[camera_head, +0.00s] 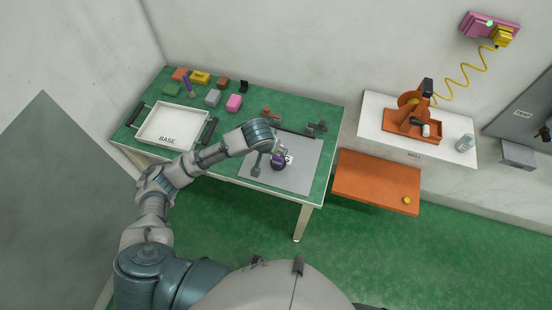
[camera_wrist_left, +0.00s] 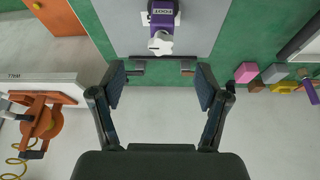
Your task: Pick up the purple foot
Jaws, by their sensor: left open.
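The purple foot (camera_head: 278,163) lies on the grey mat (camera_head: 303,176) on the green table, partly hidden by my left gripper (camera_head: 267,160) in the head view. In the left wrist view the foot (camera_wrist_left: 162,16) is at the top edge, with a "FOOT" label and a white star-shaped knob; its far end is cut off. My left gripper (camera_wrist_left: 161,88) is open and empty in that view, its fingers spread. The foot is beyond the fingertips, roughly in line with the gap between them. My right gripper is not in view.
A white tray marked BASE (camera_head: 172,125) stands at the table's left. Several small coloured blocks and a purple-handled item (camera_head: 188,87) are along the back. Small dark fixtures (camera_head: 317,127) stand behind the mat. An orange panel (camera_head: 370,182) and a white bench (camera_head: 450,150) are to the right.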

